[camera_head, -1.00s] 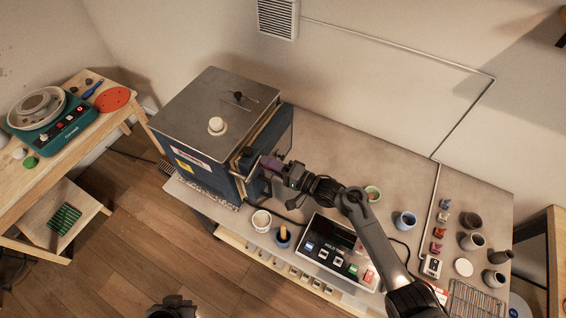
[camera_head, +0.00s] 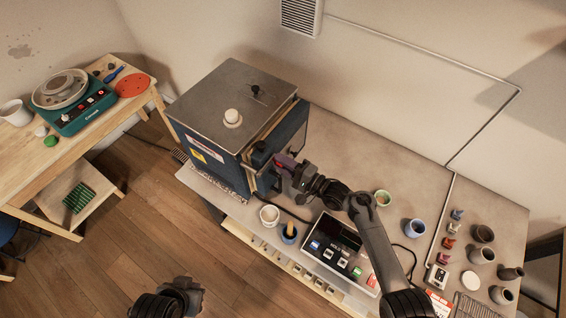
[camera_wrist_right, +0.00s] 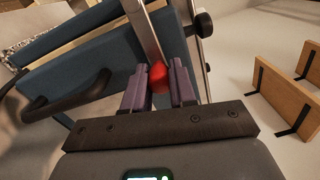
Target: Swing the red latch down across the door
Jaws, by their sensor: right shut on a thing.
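The kiln is a blue box with a grey metal top (camera_head: 215,100), on the table at centre left. Its blue door (camera_head: 293,130) is on its right side. My right gripper (camera_head: 284,161) is at the door's front edge. In the right wrist view its two purple fingers (camera_wrist_right: 158,80) are shut on a red knob (camera_wrist_right: 158,73) at the end of a metal bar, which I take as the red latch. The blue panel (camera_wrist_right: 85,65) with a black handle (camera_wrist_right: 70,100) lies to the left. My left gripper (camera_head: 180,290) is at the bottom edge, away from the kiln; its fingers are unclear.
Small pots (camera_head: 482,254) are at the right.

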